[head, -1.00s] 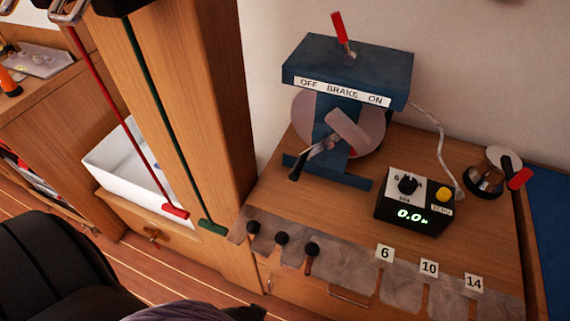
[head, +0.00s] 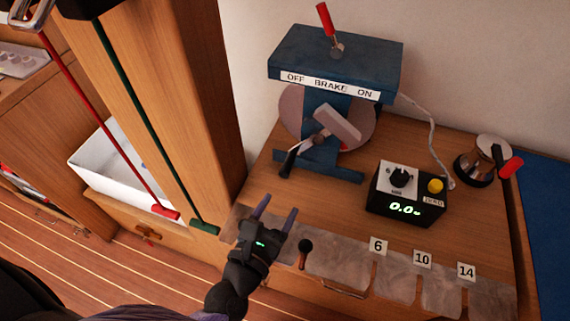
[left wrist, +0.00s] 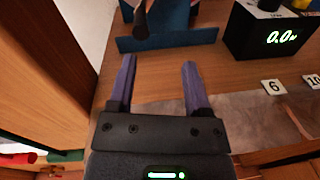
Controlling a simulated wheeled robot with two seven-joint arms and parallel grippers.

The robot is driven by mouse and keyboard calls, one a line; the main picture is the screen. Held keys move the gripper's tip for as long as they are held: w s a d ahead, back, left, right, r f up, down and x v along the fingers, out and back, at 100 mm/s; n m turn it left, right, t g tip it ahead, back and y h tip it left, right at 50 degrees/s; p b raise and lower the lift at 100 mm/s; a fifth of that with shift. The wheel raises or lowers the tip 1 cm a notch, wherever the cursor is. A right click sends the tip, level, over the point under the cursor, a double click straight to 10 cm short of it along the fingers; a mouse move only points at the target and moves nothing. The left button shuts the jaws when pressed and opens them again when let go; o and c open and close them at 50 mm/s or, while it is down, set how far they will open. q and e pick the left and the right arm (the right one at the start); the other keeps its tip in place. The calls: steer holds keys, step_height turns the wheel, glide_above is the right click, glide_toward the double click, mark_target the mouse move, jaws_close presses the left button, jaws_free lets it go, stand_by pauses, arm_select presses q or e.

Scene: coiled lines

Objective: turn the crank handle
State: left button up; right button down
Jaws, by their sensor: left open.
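The crank handle (head: 289,160) is a dark grip on a grey crank arm, on the front of a blue winch (head: 335,62) standing on the wooden worktop. In the head view it hangs at the lower left of the winch drum. My left gripper (head: 275,207) is open and empty over the worktop's front edge, below and in front of the handle, not touching it. In the left wrist view the open fingers (left wrist: 158,82) point towards the winch's blue foot (left wrist: 165,40), and the dark handle end (left wrist: 141,22) shows just beyond them. My right gripper is not in view.
A black box (head: 405,195) with a green display reading 0.0 sits right of the winch. A metal pot (head: 482,158) stands further right. A wooden post (head: 180,90) with red and green lines rises at left. Labels 6, 10 and 14 mark the front edge.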

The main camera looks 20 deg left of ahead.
mark_target(293, 154)
arm_select(q)
steer(key=w+n, duration=0.1)
steer(key=w, duration=0.2)
steer(key=w+n+y, duration=0.1)
steer(key=w, duration=0.2)
steer(key=w+a+n, duration=0.1)
steer(key=w, duration=0.3)
steer(key=shift+a+f+t+y, duration=0.1)
steer(key=shift+t+y, duration=0.2)
steer(key=shift+y, duration=0.1)
jaws_close()
stand_by(0.8)
